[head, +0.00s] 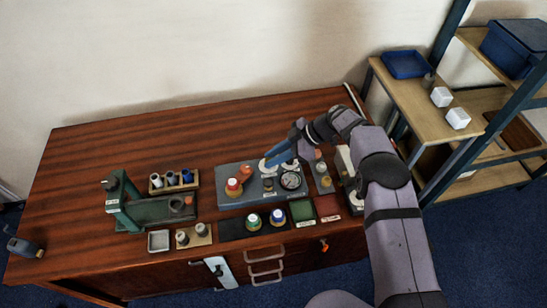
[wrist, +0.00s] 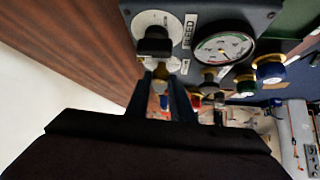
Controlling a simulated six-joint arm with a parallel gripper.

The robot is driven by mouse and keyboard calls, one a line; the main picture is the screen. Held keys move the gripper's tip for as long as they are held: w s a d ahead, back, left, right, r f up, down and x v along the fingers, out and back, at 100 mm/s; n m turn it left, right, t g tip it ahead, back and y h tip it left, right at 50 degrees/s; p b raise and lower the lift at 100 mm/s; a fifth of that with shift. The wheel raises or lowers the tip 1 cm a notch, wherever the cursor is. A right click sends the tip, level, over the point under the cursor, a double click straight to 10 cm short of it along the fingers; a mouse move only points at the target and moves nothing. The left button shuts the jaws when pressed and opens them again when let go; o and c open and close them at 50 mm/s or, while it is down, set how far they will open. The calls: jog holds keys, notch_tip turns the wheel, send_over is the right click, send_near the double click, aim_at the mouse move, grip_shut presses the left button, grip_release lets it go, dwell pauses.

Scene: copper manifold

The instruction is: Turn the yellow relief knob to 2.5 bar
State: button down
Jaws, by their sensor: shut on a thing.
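My gripper (head: 277,158) is over the back of the grey-blue manifold panel (head: 226,172). In the wrist view its dark fingers (wrist: 168,88) are closed around a small yellowish knob (wrist: 160,74), which appears to be the yellow relief knob; the fingers hide much of it. The knob stands in front of a white dial disc, whose marks I cannot read. A black knob (wrist: 155,42) on another white disc is just beyond it, beside a BLEED label (wrist: 189,30). A round white gauge (wrist: 222,47) is to the right; it also shows in the head view (head: 291,181). Its reading is too small to tell.
A red-topped knob (head: 233,186) stands on the panel's left side. Green-topped (head: 253,221) and blue-topped (head: 277,217) parts sit on a black mat in front. A green press-like stand (head: 120,203) is at left. The table's back left is clear.

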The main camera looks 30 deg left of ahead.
jog(key=shift+r, duration=0.1)
jog(key=c, duration=1.6)
grip_release()
jog(key=shift+o, duration=0.2)
jog(key=shift+b+v, duration=0.8)
jog(key=shift+v, duration=2.85)
